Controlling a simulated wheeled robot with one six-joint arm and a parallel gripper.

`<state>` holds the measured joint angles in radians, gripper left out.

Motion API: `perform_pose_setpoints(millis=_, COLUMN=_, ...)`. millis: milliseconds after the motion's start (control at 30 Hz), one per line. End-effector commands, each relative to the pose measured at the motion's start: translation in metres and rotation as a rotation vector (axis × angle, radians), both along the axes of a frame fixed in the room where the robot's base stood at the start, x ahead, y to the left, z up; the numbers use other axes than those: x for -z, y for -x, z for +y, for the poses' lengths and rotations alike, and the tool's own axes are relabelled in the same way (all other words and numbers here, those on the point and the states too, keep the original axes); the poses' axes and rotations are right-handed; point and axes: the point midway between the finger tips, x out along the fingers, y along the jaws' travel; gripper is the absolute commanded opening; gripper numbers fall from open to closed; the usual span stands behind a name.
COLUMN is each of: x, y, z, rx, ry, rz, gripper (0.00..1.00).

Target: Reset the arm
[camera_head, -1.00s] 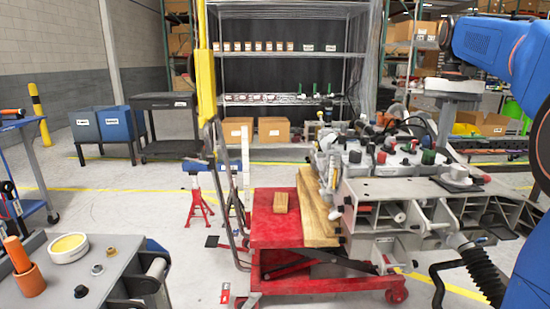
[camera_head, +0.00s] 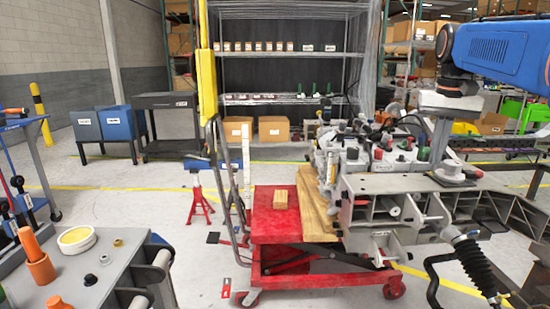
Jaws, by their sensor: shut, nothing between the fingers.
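My blue arm (camera_head: 500,50) reaches in from the upper right. My gripper (camera_head: 438,155) hangs below its dark wrist as a wide pale body with narrow fingers pointing down. The fingers are together and nothing shows between them. In the picture it stands over the right part of the grey chassis fixture (camera_head: 385,185), among knobs and fittings. Whether the tips touch anything there I cannot tell.
A red lift cart (camera_head: 262,228) with a small wooden block (camera_head: 280,200) stands left of the fixture. A wire shelf (camera_head: 290,50) stands behind. A black corrugated hose (camera_head: 475,265) hangs at right.

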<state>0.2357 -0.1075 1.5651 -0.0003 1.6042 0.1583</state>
Motion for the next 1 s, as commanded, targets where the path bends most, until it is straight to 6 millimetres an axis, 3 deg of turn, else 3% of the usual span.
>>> perform_pose_setpoints(millis=167, x=0.025, y=0.040, z=0.027, rx=-0.061, ry=0.013, rz=-0.048, gripper=0.00)
perform_pose_setpoints(millis=467, x=0.088, y=0.111, z=0.066, rx=-0.172, ry=0.037, rz=-0.141, gripper=0.00)
perform_pose_setpoints(millis=800, x=0.179, y=0.192, z=0.097, rx=-0.297, ry=0.061, rz=-0.245, gripper=0.00)
perform_pose_setpoints(millis=1000, x=0.231, y=0.231, z=0.109, rx=-0.359, ry=0.073, rz=-0.299, gripper=0.00)
